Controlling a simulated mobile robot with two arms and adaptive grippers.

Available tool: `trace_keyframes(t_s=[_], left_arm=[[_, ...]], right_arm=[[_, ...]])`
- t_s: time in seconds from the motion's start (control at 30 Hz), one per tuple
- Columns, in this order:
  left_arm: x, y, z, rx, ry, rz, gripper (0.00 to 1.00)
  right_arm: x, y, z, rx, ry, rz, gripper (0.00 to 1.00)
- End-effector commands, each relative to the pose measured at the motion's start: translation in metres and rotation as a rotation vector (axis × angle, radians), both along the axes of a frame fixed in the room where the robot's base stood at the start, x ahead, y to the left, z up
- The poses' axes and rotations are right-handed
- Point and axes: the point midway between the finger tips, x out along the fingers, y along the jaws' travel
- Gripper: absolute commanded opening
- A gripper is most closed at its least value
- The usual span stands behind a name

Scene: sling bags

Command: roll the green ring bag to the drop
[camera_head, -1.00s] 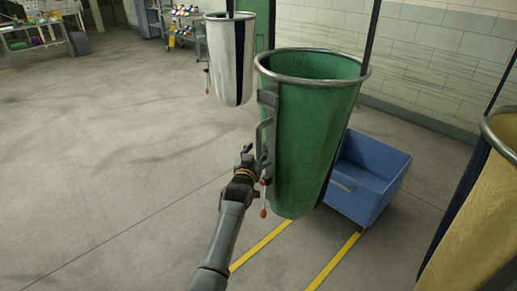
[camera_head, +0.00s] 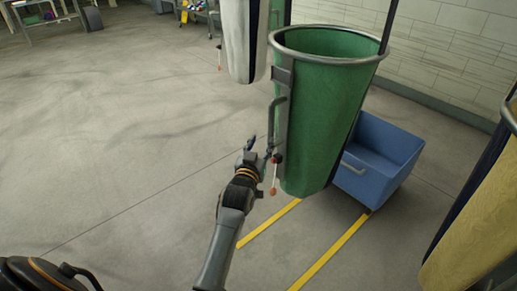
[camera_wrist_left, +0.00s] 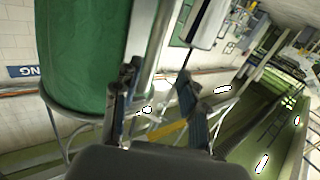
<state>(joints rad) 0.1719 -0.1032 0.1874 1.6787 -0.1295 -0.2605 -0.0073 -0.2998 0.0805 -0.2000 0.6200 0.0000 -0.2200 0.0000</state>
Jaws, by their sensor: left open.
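The green ring bag (camera_head: 322,120) hangs from a metal ring, right of centre in the head view. A grey upright handle (camera_head: 275,125) is on its left side, with a red-tipped pull (camera_head: 274,180) below. My left gripper (camera_head: 259,155) is open, just left of the handle's lower end. In the left wrist view the green bag (camera_wrist_left: 82,50) fills the upper left, and my open fingers (camera_wrist_left: 153,105) are near its grey side bar. I cannot tell whether they touch it. My right gripper is not in view.
A blue cart (camera_head: 380,165) stands on the floor behind the bag, near yellow floor lines (camera_head: 330,250). A white-and-dark bag (camera_head: 242,40) hangs behind left, a yellow one (camera_head: 480,225) at the right edge.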

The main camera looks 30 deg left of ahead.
Motion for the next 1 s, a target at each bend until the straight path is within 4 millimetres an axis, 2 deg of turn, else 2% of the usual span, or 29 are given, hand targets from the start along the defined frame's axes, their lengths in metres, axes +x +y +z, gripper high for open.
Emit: trace_keyframes(t_s=[0.1, 0.23, 1.0], left_arm=[[-0.015, -0.003, 0.000, 0.000, 0.000, 0.000, 0.42], [-0.023, -0.004, 0.000, 0.000, 0.000, 0.000, 0.42], [-0.024, -0.004, 0.000, 0.000, 0.000, 0.001, 0.42]], right_arm=[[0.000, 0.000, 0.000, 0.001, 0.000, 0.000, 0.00], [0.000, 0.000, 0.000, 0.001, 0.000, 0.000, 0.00], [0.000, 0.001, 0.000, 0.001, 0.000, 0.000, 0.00]])
